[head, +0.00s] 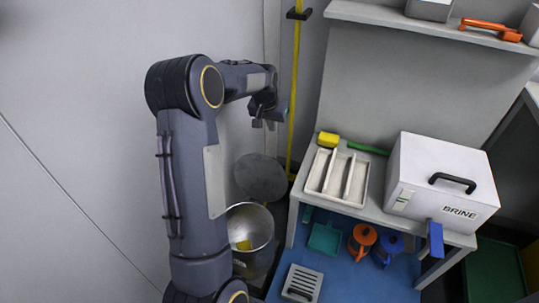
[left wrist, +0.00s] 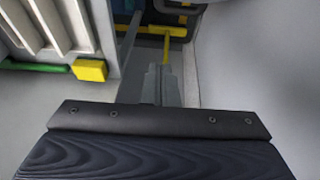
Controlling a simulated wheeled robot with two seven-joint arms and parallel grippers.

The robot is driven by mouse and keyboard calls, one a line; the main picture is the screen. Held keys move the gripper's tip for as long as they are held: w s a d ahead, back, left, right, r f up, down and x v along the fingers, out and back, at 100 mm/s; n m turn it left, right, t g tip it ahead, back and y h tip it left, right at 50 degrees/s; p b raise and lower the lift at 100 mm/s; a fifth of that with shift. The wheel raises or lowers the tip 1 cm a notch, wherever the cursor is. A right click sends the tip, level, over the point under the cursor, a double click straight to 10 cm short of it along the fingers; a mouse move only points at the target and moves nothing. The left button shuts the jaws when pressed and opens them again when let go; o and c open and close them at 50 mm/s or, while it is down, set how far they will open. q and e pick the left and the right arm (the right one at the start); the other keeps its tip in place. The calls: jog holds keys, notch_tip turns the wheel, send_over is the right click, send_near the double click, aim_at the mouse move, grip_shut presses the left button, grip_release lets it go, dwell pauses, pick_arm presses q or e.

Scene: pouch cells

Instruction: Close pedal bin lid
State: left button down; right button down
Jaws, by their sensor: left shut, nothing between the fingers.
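The pedal bin (head: 268,257) stands on the floor left of the bench, partly hidden behind my left arm. Its round dark grey lid (head: 261,178) stands open, tilted up behind the bin's mouth. The light inner bucket shows, with something yellow (head: 243,245) inside. My left gripper (head: 263,124) is shut and empty. In the head view it appears above the lid, with a gap between them. My right gripper is not in view.
A bench (head: 290,233) stands right of the bin, bearing a white divided tray (head: 312,184) and a white BRINE box (head: 420,165). A yellow pole (head: 294,90) stands behind the lid. A shelf (head: 400,22) hangs above the bench. Plain wall lies to the left.

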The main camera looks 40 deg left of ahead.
pick_arm(q)
notch_tip(320, 180, down, 14)
jog(key=a+b, duration=0.2)
jog(key=b, duration=0.2)
jog(key=shift+w+r, duration=0.25)
jog(key=shift+w, duration=0.2)
jog(key=shift+b, duration=0.35)
